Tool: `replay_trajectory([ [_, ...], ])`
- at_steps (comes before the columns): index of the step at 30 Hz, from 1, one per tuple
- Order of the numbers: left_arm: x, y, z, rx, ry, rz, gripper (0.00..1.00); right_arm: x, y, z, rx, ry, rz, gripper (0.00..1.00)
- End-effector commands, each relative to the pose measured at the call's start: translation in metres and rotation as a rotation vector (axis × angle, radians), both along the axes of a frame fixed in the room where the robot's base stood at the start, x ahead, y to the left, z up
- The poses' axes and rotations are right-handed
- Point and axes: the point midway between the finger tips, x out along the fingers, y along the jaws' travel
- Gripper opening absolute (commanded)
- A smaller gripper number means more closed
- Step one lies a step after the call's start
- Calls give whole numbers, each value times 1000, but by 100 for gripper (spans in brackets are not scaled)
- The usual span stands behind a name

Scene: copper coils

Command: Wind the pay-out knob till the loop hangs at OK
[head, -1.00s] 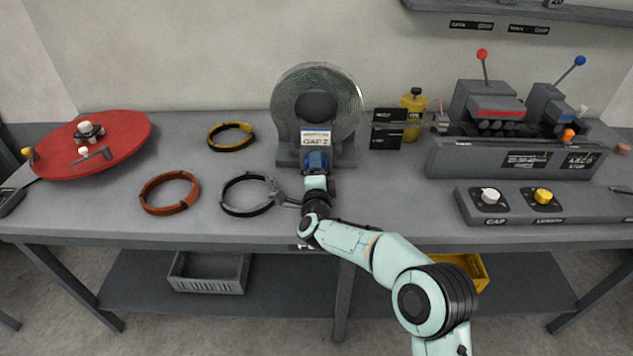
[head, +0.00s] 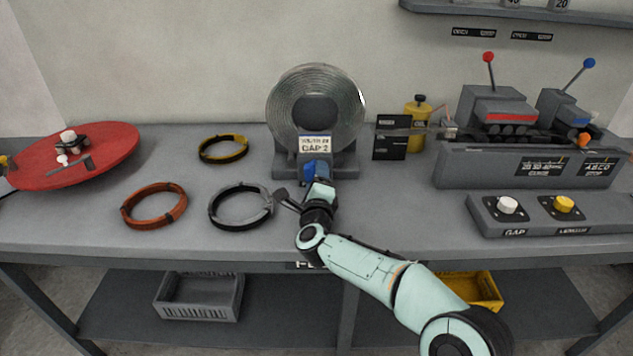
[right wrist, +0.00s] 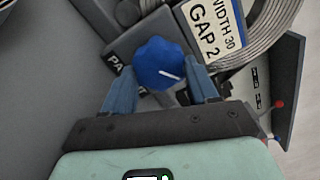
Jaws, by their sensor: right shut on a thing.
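The pay-out knob (right wrist: 160,66) is blue and lobed with a white mark, on the grey base of the coil stand. My right gripper (right wrist: 163,88) is shut on it, a blue finger on each side. In the head view my right gripper (head: 315,176) reaches the front of the stand and mostly hides the knob. The large grey wire coil (head: 284,95) stands upright above, with a "GAP 2" card (head: 315,145). A dark label panel (head: 390,148) stands right of it. I cannot make out the loop or an OK mark. My left gripper is out of view.
Yellow (head: 223,149), orange (head: 155,206) and dark grey (head: 240,206) rings lie left of my arm. A red disc (head: 100,165) is far left. A lever machine (head: 480,165) and a two-knob box (head: 535,212) stand right. A yellow canister (head: 417,125) stands behind the panel.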

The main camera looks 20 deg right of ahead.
Motion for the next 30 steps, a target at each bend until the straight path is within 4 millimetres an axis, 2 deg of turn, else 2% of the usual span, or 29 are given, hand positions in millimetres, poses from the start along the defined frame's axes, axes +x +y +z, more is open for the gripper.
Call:
replay_trajectory([
  [8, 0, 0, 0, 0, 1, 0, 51, 0, 1, 0, 1, 1, 2, 28],
  [9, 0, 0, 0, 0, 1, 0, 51, 0, 1, 0, 1, 1, 2, 62],
  [11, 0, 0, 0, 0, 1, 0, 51, 0, 1, 0, 1, 1, 2, 81],
  [12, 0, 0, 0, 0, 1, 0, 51, 0, 1, 0, 0, 1, 2, 84],
  [23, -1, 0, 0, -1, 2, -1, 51, -4, 2, 0, -1, 2, 2, 84],
  [26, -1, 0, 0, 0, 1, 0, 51, -12, 4, 1, 0, 1, 1, 84],
  [30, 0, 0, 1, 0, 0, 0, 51, -34, 10, 1, -1, 0, 3, 84],
])
